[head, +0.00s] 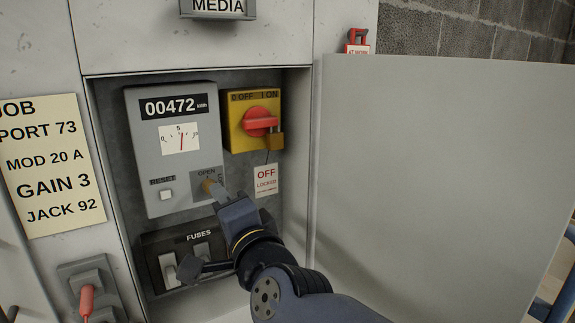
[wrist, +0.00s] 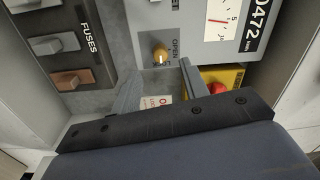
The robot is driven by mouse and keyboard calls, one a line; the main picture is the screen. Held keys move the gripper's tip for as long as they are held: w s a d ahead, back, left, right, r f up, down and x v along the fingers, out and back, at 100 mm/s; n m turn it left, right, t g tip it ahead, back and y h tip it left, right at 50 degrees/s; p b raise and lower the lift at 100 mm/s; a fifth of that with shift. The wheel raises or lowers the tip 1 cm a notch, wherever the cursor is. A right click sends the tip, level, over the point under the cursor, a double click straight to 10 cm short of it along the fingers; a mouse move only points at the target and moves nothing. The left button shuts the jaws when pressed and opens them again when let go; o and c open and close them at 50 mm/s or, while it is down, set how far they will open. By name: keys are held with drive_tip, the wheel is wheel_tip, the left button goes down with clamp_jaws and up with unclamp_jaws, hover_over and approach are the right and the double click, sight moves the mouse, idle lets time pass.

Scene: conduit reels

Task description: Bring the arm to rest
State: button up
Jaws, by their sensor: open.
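My gripper (head: 222,200) is in the recess of a grey cabinet, its tip close to a small brass-coloured knob (head: 208,186) under the word OPEN. In the wrist view my gripper (wrist: 160,80) is open, with a finger to each side and nothing held between them. The knob (wrist: 160,54) shows just beyond the fingertips, apart from them. My arm reaches in from the lower right in the head view.
A grey meter (head: 178,108) reads 00472. A yellow switch box (head: 241,104) carries a red handle and padlock, with an OFF LOCKED tag (head: 265,180) below. A fuse block (head: 160,250) sits low in the recess. An open door panel (head: 440,170) stands at right.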

drive_tip(key=b+x, duration=0.1)
drive_tip(key=x, duration=0.5)
drive_tip(key=shift+s, duration=0.1)
drive_tip(key=p+v, duration=0.4)
drive_tip(key=v, duration=0.7)
drive_tip(key=w+a+n+p, duration=0.5)
drive_tip(key=w+n+p, duration=0.4)
drive_tip(key=n+p, duration=0.6)
drive_tip(key=n, duration=0.3)
drive_tip(key=shift+w+a+r+g+p, duration=0.2)
drive_tip(key=shift+w+r+g+p, duration=0.1)
drive_tip(key=shift+g+p, duration=0.1)
idle(0.5)
drive_tip(key=shift+f, duration=0.1)
idle(0.4)
